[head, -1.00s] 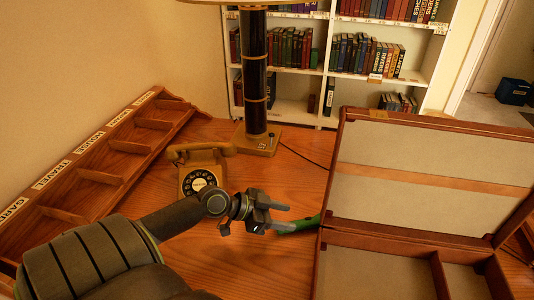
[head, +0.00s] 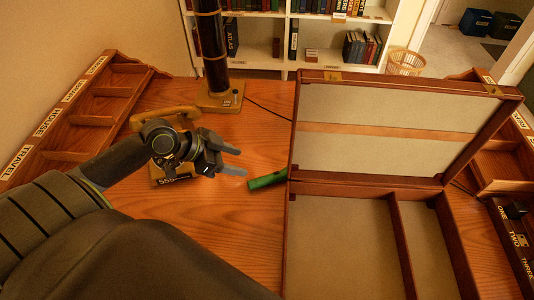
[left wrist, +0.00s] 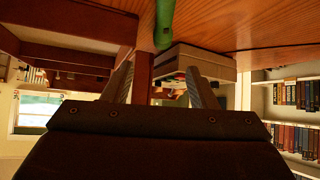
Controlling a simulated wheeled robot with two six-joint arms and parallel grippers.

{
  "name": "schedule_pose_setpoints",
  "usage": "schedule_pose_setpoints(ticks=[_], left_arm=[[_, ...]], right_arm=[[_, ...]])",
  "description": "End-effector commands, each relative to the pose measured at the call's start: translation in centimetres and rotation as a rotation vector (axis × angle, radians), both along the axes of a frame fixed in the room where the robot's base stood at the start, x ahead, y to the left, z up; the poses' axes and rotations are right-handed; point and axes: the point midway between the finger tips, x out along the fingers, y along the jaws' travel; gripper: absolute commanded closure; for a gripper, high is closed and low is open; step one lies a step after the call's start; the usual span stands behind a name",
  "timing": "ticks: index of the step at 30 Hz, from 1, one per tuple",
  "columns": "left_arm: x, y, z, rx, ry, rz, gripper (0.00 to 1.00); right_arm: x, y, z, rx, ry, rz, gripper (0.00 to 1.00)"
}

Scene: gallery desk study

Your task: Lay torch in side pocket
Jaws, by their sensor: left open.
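The green torch (head: 267,180) lies on the desk, its right end against the left side of the open wooden case (head: 287,235). It also shows at the top of the left wrist view (left wrist: 164,25). The case has a wide left compartment (head: 340,245) and a narrower right compartment (head: 425,235), both seemingly empty. A side pocket is not clearly marked. My left gripper (head: 242,162) is open and empty, left of the torch in the head view with a small gap. Its two fingers also show in the left wrist view (left wrist: 160,75). My right gripper is not in view.
A rotary telephone (head: 165,172) sits behind my left gripper, partly hidden. A lamp (head: 220,97) stands farther back. Labelled wooden racks stand at left (head: 85,115) and right (head: 505,165). The case lid (head: 395,130) stands raised. Bare desk lies in front of the torch.

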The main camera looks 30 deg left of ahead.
Motion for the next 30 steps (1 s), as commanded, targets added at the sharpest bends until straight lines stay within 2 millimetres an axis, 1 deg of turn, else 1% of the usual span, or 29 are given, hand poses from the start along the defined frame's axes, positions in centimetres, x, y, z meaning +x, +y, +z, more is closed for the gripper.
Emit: schedule_pose_setpoints(ticks=[1,4,7,10,15,17,30], left_arm=[[0.1,-0.3,1.3,0.016,0.012,-0.002,0.47],[0.1,-0.4,1.5,0.04,0.034,0.002,0.47],[0.4,-0.5,1.1,0.046,0.039,0.006,0.47],[0.8,-0.9,0.3,0.043,0.038,0.007,0.47],[1.8,-1.8,-1.0,0.042,0.039,0.007,0.47],[2.2,-2.2,-1.5,0.041,0.039,0.006,0.47],[5.3,-5.1,-5.7,0.042,0.04,0.005,0.47]], right_arm=[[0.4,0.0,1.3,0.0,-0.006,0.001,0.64],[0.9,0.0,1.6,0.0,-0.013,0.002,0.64],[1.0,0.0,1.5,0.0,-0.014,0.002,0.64],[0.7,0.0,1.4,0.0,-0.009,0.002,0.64],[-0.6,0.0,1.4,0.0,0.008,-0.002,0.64],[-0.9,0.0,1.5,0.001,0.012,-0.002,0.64],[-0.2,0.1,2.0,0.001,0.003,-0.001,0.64]])
